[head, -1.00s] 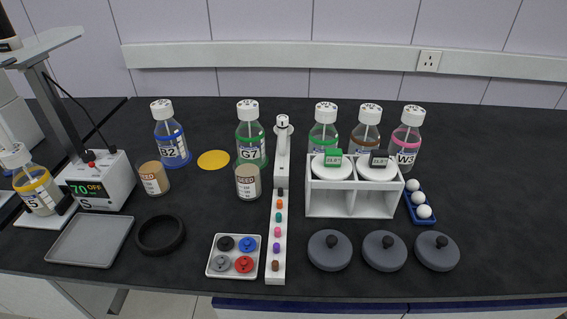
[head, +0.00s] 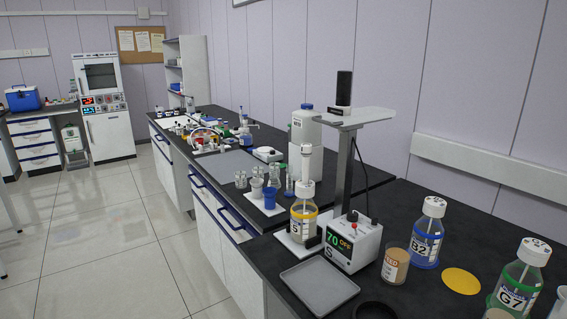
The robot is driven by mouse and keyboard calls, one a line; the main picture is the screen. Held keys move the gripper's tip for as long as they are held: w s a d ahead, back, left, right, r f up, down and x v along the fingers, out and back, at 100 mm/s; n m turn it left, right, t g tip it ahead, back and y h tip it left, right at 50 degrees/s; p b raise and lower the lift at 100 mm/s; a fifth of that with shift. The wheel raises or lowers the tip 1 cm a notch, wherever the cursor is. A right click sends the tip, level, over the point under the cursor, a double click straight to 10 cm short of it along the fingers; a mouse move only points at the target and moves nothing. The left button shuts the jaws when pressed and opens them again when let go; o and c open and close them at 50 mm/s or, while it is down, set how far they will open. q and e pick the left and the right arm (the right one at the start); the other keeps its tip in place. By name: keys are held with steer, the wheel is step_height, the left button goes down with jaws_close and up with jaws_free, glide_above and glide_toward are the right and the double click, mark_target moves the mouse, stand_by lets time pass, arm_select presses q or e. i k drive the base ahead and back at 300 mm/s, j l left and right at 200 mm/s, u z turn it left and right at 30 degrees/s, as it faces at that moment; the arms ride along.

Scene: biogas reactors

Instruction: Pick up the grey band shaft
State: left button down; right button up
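I cannot make out a grey band shaft in the head view. Neither of my grippers is in view. A bottle with a yellow band (head: 303,222) stands on the white base of a stirrer stand, left of a control box (head: 353,243) that reads 70 and OFF. A black upright cylinder (head: 343,90) sits on the stand's top plate. Several small clear and blue vessels (head: 257,190) stand on a white mat farther along the bench, too small to tell apart.
An empty grey tray (head: 319,287) lies at the near bench edge. A seed jar (head: 395,264), blue bottle (head: 427,234), yellow disc (head: 461,281) and green bottle (head: 516,278) stand to the right. A long bench with equipment runs back. The tiled floor (head: 110,220) at left is clear.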

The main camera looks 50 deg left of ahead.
mark_target(306, 159)
steer(key=u, duration=1.35)
